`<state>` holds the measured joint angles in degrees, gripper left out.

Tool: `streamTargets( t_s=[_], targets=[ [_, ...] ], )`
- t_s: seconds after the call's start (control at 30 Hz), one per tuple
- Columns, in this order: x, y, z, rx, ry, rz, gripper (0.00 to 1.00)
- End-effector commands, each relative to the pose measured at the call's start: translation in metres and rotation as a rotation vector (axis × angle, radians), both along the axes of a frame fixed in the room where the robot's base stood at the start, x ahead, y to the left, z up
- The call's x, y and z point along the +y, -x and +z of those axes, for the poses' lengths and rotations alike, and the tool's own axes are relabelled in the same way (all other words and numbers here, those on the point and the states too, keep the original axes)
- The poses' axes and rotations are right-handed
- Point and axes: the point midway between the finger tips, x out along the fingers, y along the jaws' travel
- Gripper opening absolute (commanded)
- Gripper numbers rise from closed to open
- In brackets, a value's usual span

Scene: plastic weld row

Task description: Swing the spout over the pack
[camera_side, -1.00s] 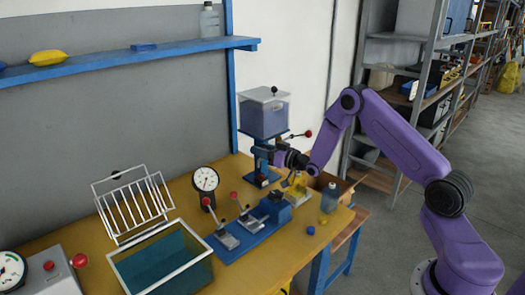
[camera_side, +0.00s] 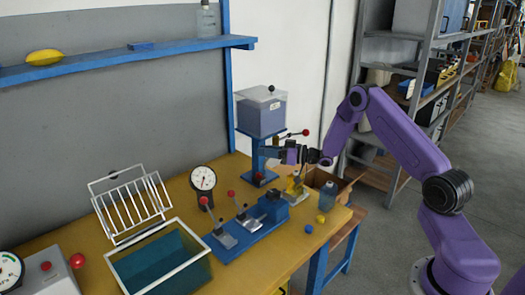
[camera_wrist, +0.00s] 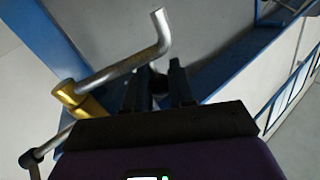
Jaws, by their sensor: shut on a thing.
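The spout (camera_wrist: 140,62) is a bent bare-metal tube coming out of a brass collar (camera_wrist: 67,92) in the wrist view; its bent end points to the top of that view. My gripper (camera_wrist: 158,82) is at the spout's near side, its two black fingers close together, with a small dark piece between them that seems to belong to the spout. In the side view my gripper (camera_side: 268,153) is in front of the blue stand (camera_side: 258,160) under the clear hopper (camera_side: 262,112). The spout is too small to make out there. I cannot tell which object is the pack.
A blue clamp fixture (camera_side: 232,238) with red-knobbed levers stands on the yellow bench, beside a dial gauge (camera_side: 203,180). A teal-bottomed tray (camera_side: 150,270) is at the front left. A bottle (camera_side: 328,195) and an open cardboard box (camera_side: 345,187) are to the right.

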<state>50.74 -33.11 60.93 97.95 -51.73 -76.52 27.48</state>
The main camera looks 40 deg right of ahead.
Motion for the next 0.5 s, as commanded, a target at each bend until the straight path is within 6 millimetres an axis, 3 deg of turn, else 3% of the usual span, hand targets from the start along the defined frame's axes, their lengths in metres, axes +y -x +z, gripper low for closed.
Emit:
streamTargets(
  t_s=[0.5],
  targets=[
    [-0.019,0.027,-0.001,-0.001,0.001,0.414,0.00]
  ],
)
